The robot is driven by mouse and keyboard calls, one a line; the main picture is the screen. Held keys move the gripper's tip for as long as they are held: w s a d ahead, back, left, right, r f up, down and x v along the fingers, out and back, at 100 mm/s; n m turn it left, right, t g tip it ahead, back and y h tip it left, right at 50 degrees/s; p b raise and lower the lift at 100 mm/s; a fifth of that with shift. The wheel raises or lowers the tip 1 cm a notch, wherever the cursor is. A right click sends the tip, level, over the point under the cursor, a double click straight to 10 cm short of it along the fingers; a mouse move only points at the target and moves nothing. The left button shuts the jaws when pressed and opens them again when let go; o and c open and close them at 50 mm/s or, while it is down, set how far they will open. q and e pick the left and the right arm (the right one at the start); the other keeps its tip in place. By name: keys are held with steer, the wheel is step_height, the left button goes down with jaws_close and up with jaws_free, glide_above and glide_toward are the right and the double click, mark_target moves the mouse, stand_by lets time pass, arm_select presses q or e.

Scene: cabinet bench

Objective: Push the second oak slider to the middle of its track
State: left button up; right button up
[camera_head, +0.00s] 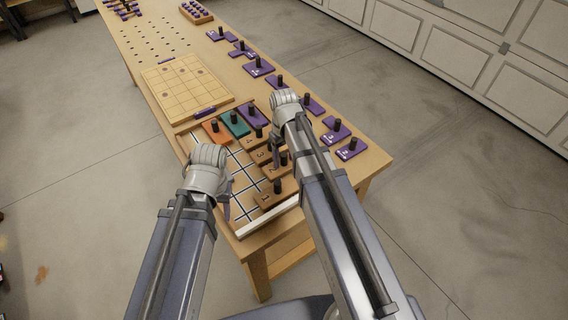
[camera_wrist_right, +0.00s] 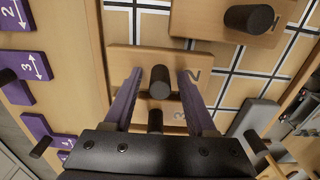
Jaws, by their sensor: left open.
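The second oak slider (camera_wrist_right: 122,58), a flat light-wood block marked 2 with a black knob (camera_wrist_right: 160,82), lies on the white grid board in the right wrist view. My right gripper (camera_wrist_right: 160,73) is open, one finger on each side of that knob, with gaps showing. In the head view my right arm partly hides this slider. The oak slider marked 1 (camera_head: 265,197) lies nearer the front, and the one marked 3 (camera_head: 262,154) lies just behind. My left gripper (camera_head: 226,205) is open and empty over the left part of the grid board (camera_head: 240,181).
Orange (camera_head: 213,136), teal (camera_head: 233,121) and purple (camera_head: 246,110) knobbed blocks sit at the board's far end. Several purple knobbed plates (camera_head: 350,151) line the bench's right side. A wooden grid panel (camera_head: 185,85) lies further back. A pale strip (camera_head: 268,216) edges the board's front.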

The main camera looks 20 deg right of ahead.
jaws_close()
steer(key=shift+s+a, duration=0.45)
steer(key=shift+a, duration=0.75)
steer(key=shift+s+a, duration=0.4)
steer(key=shift+a, duration=0.75)
steer(key=shift+s+a, duration=0.45)
steer(key=shift+a, duration=0.75)
steer(key=shift+o, duration=0.6)
jaws_free()
arm_select(q)
steer(key=shift+r, duration=0.1)
arm_select(e)
steer(key=shift+r, duration=0.15)
arm_select(q)
step_height(320, 180, up, 7)
steer(key=p, duration=0.7)
steer(key=shift+r, duration=0.2)
arm_select(e)
step_height(320, 180, up, 7)
steer(key=shift+r, duration=0.15)
